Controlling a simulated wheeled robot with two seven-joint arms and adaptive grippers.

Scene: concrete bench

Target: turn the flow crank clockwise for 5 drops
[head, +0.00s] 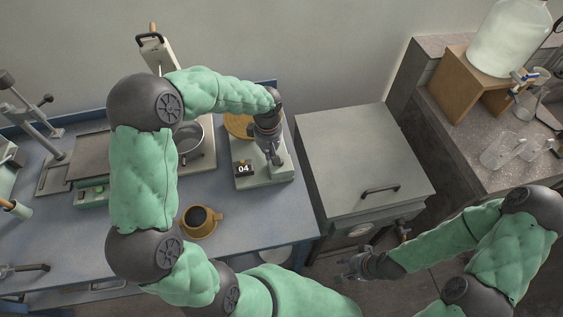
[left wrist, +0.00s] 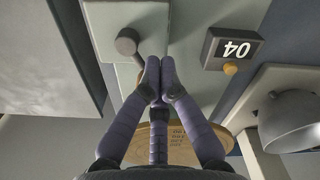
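The pale green-grey dispenser (head: 265,176) stands at the right end of the blue bench, and its black counter (head: 243,169) reads 04. The counter appears upside down in the left wrist view (left wrist: 232,48). The flow crank (left wrist: 128,42) shows there as a dark grey round end with a short arm running to my fingertips. My left gripper (left wrist: 160,66) points at the dispenser with its fingertips together, touching or very close to the end of the crank arm. Whether a handle sits between them is hidden. My right gripper (head: 348,268) hangs empty, fingers apart, low in front of the grey cabinet.
A mustard cup (head: 200,222) with dark contents stands left of the dispenser. A round wooden disc (head: 238,126) and a metal pot (head: 188,137) are behind. The grey cabinet (head: 365,150) has a clear top. Beakers (head: 500,150) and a large jug (head: 508,40) stand at right.

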